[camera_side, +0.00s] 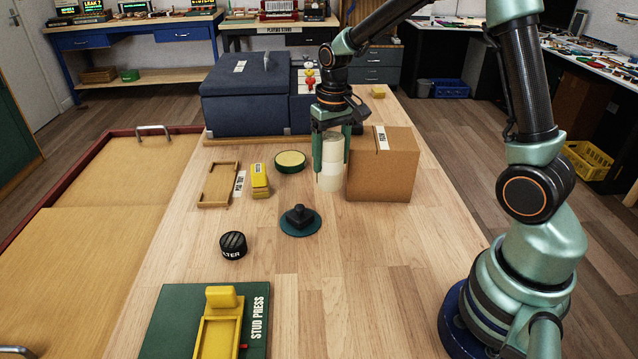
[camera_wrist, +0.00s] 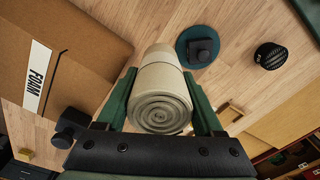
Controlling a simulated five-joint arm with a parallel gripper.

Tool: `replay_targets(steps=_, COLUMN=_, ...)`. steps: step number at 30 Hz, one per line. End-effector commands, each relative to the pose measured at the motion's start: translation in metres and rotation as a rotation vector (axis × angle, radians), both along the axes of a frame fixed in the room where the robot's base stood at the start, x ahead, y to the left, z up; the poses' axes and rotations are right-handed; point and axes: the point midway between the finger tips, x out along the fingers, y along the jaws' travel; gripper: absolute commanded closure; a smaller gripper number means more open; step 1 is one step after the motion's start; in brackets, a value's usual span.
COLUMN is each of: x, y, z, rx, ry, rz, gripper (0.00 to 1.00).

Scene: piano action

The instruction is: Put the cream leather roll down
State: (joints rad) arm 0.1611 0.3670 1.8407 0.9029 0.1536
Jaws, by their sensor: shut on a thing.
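The cream leather roll (camera_side: 333,150) stands upright between the two green fingers of my gripper (camera_side: 332,174). In the wrist view the roll (camera_wrist: 160,104) shows its spiral end towards the camera, with a finger along each side. My gripper is shut on it. The lower end of the roll is at or very near the wooden tabletop (camera_side: 350,290); I cannot tell whether it touches. My wrist covers its top in the side view.
A cardboard box (camera_side: 390,178) stands close right of the roll. Left are a round cream-topped pad (camera_side: 290,161), a yellow block (camera_side: 260,180) and a wooden tray (camera_side: 218,186). Nearer are a black-knobbed teal disc (camera_side: 300,222) and a filter can (camera_side: 233,245). A blue case (camera_side: 245,100) stands behind.

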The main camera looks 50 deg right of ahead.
Motion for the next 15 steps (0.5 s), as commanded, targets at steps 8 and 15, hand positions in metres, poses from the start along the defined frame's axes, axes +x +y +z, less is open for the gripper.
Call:
replay_targets(steps=8, x=0.0, y=0.0, z=-0.031, rx=0.0, ry=0.0, rz=0.0, gripper=1.0)
replay_targets(steps=15, x=-0.001, y=0.0, z=-0.063, rx=0.0, ry=0.004, rz=0.0, gripper=1.0)
